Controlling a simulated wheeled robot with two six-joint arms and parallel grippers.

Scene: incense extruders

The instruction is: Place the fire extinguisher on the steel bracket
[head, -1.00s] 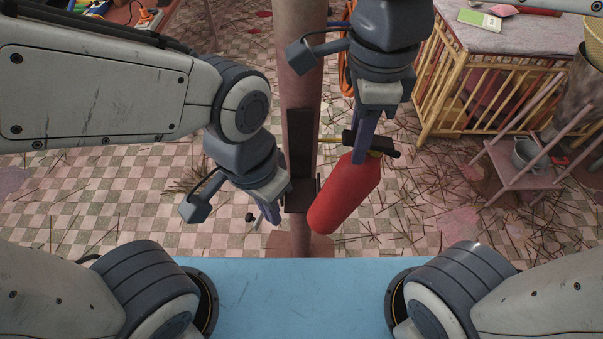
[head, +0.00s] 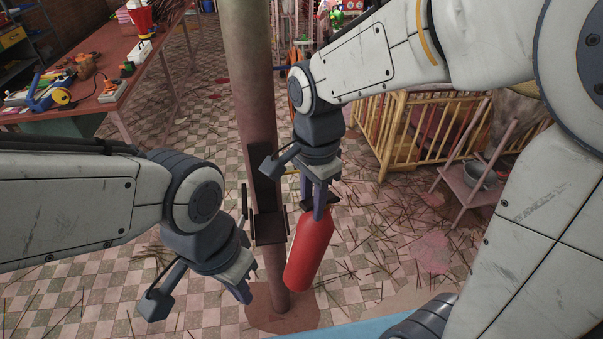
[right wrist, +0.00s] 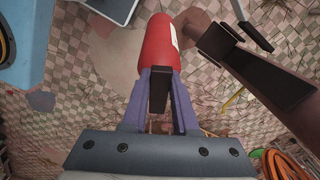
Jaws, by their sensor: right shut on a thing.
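The red fire extinguisher (head: 310,252) hangs slightly tilted, its black top up, just right of the pole. My right gripper (head: 320,212) is shut on its black top; the right wrist view shows the black part between the fingers (right wrist: 160,88) and the red body (right wrist: 160,45) beyond. The dark steel bracket (head: 268,228), with a back plate and a small shelf, is on the pole. It also shows in the right wrist view (right wrist: 218,42). The extinguisher is beside the bracket, not on it. My left gripper (head: 242,290) is low, left of the pole; its finger gap is unclear.
The rusty pole (head: 250,85) rises from a round base (head: 283,312). A workbench (head: 130,75) with tools stands at the back left. A yellow slatted crate (head: 400,135) and a small wooden stand (head: 470,185) are at right. Straw litters the checkered floor.

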